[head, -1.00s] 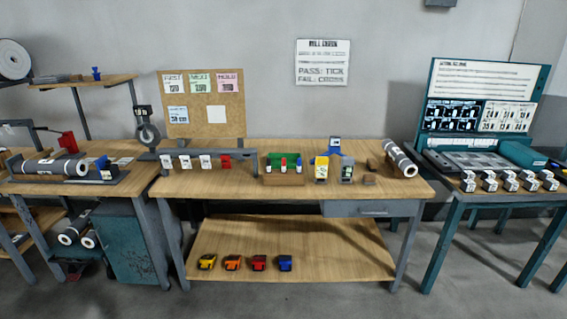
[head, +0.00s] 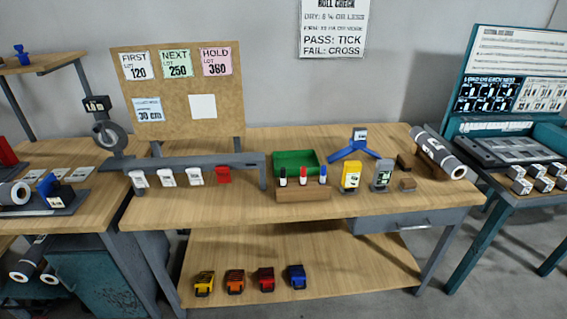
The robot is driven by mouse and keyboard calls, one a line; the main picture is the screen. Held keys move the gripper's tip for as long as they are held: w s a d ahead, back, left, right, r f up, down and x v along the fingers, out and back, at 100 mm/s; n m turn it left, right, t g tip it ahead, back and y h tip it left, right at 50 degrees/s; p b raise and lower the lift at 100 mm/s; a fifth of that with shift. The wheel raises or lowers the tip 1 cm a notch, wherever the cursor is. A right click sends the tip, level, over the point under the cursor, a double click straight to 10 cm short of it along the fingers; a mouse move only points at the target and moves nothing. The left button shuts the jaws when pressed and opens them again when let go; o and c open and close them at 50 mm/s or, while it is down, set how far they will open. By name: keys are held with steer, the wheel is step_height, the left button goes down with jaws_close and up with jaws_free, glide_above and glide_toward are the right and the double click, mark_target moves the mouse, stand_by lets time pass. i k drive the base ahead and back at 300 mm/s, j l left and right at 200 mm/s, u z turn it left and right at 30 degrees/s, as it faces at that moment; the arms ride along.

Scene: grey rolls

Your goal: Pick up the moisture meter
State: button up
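Two small upright handheld devices stand side by side on the middle workbench (head: 225,210), right of its centre. One is a yellow device (head: 350,176) with a pale label or screen. The other is a grey device (head: 382,175) with a small greenish screen. Either could be the moisture meter; the lettering is too small to tell. A gap shows between them, and nothing covers their fronts. My gripper is not in view.
Left of the devices are a wooden block (head: 303,190) holding several markers and a green tray (head: 292,158). Behind them is a blue stand (head: 358,147). A grey roll (head: 439,153) lies at right. The bench's front strip is clear. Several coloured items sit on the lower shelf.

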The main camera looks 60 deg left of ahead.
mark_target(352, 169)
steer(key=u, duration=1.2)
